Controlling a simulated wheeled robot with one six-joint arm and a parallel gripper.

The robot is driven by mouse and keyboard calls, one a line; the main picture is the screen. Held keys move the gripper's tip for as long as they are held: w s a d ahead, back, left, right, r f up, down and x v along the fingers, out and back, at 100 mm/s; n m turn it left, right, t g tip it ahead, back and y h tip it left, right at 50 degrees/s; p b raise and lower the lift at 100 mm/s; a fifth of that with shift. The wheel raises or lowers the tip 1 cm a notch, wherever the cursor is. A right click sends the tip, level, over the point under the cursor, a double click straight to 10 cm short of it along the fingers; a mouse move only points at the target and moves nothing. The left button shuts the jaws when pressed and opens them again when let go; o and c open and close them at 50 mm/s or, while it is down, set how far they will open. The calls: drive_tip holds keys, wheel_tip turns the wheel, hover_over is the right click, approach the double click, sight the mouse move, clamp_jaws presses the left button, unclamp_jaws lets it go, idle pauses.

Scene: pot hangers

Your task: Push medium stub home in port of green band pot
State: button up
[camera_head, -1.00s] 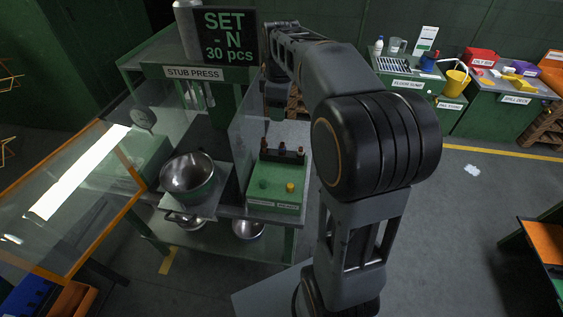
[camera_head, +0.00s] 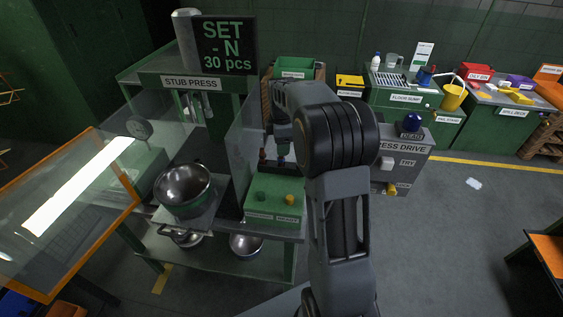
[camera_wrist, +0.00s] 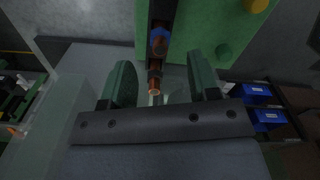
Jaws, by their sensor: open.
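A steel pot (camera_head: 184,188) with a green band low on its outside sits on the plate at the stub press, its mouth tilted up. Its port cannot be made out. Short copper-brown stubs stand in a row at the back of a green box (camera_head: 270,192), right of the pot. My gripper (camera_head: 281,158) is over this row and hides part of it. In the wrist view, my open gripper (camera_wrist: 160,88) has a copper-brown stub (camera_wrist: 154,84) between its fingers, apart from both. A blue-topped piece (camera_wrist: 159,38) stands farther along the row. Which stub is medium cannot be told.
A clear panel (camera_head: 243,138) stands between the press and the green box. The box top has a green and a yellow knob (camera_head: 290,199). A grey press drive cabinet (camera_head: 402,160) is right of my arm. More pots (camera_head: 246,245) lie on the lower shelf.

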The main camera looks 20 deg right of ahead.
sight(281, 162)
drive_tip(key=shift+f+p, duration=0.3)
drive_tip(key=shift+f, duration=2.3)
drive_tip(key=shift+c, duration=0.2)
drive_tip(key=c, duration=0.9)
drive_tip(key=shift+r, duration=0.1)
drive_tip(key=shift+c, duration=0.2)
